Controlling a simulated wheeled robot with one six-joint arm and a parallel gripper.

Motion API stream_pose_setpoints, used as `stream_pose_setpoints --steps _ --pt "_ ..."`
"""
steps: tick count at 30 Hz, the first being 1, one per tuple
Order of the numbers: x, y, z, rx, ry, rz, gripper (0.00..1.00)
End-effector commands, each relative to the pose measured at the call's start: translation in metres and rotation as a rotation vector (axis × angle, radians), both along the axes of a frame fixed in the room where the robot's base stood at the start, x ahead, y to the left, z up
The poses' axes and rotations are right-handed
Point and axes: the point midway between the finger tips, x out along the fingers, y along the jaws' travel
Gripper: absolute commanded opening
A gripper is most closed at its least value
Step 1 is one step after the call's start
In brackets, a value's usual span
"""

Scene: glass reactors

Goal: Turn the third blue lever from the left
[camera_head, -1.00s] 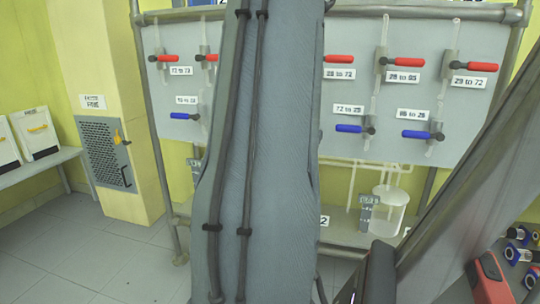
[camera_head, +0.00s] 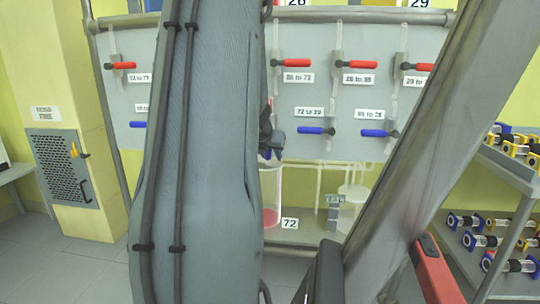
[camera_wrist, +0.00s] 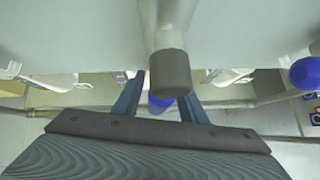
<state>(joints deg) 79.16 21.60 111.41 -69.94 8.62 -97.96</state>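A grey panel (camera_head: 345,100) carries valves with red and blue levers. In the head view, blue levers show at the left (camera_head: 138,124), right of my arm (camera_head: 312,130) and farther right (camera_head: 374,133). My arm hides part of the panel between them. My gripper (camera_head: 272,142) is near the panel, just left of the 72 to 29 lever, mostly behind my arm. In the wrist view, my gripper (camera_wrist: 160,106) is open, its two fingers apart with a blue lever (camera_wrist: 160,102) between them. A grey valve end (camera_wrist: 170,74) partly covers that lever; contact is unclear. Another blue lever (camera_wrist: 303,73) is at the right.
Red levers (camera_head: 295,63) run along the panel above the blue ones. A glass vessel with red liquid (camera_head: 270,200) stands below, beside the 72 label. A shelf with several bottle-like parts (camera_head: 500,225) is at the right. A vent cabinet (camera_head: 62,170) is at the left.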

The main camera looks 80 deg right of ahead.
Motion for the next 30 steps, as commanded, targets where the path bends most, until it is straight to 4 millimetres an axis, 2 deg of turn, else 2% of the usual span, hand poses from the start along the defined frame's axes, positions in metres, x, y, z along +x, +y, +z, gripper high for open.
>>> stream_pose_setpoints --steps 8,21,30 --pt "0.001 0.002 0.002 0.000 -0.001 0.001 0.38" --pt "0.000 0.045 0.049 -0.002 -0.001 0.001 0.38" --pt "0.000 0.055 0.056 0.000 0.000 0.000 0.38"
